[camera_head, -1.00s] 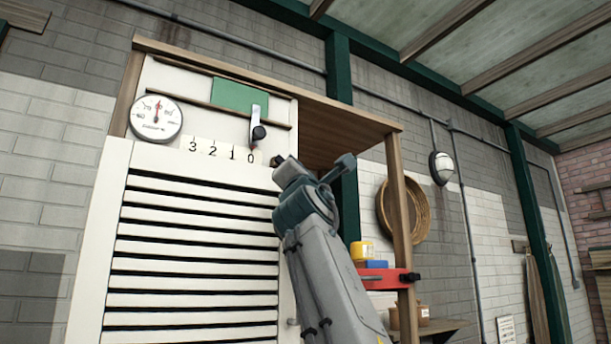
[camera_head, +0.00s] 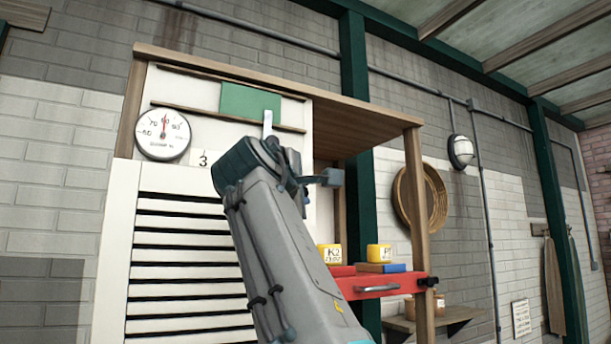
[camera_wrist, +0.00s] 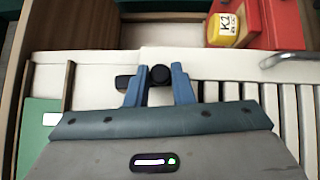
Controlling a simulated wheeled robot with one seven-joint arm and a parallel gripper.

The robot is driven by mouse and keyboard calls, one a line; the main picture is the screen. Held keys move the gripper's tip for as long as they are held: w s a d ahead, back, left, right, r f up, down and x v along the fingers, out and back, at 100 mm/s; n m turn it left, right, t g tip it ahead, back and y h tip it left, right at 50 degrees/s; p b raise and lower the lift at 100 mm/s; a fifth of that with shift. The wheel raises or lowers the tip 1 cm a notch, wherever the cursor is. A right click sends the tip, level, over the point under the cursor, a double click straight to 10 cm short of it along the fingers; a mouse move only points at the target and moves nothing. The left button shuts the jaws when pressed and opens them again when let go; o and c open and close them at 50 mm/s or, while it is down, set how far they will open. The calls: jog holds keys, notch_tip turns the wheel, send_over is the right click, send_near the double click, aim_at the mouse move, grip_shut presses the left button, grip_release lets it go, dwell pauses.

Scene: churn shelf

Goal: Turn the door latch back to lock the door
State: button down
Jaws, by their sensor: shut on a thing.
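The white slatted door (camera_head: 113,265) stands upright at the left in the head view and looks closed; its slats (camera_wrist: 240,92) show at the right in the wrist view. The dark door latch (camera_wrist: 125,82), with a round black knob (camera_wrist: 160,75), sits by the slats' end on the pale frame. My gripper (camera_wrist: 158,84) has its two blue fingers on either side of the knob, shut on it. The latch's bar points left in the wrist view, toward the green panel.
To the right, a red shelf (camera_head: 375,287) carries yellow containers (camera_head: 330,253) and a blue block. A wooden post (camera_head: 415,220) stands beside it.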

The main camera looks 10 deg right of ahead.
jog(key=shift+a+r+m+g+p, duration=0.2)
jog(key=shift+m+g+p, duration=0.2)
jog(key=shift+p, duration=0.2)
jog(key=shift+f+y, duration=0.15)
jog(key=shift+y, duration=0.15)
jog(key=c, duration=1.3)
grip_release()
jog(key=shift+s, duration=0.1)
jog(key=b+v, duration=0.3)
jog(key=v, duration=1.1)
jog(key=shift+w, duration=0.2)
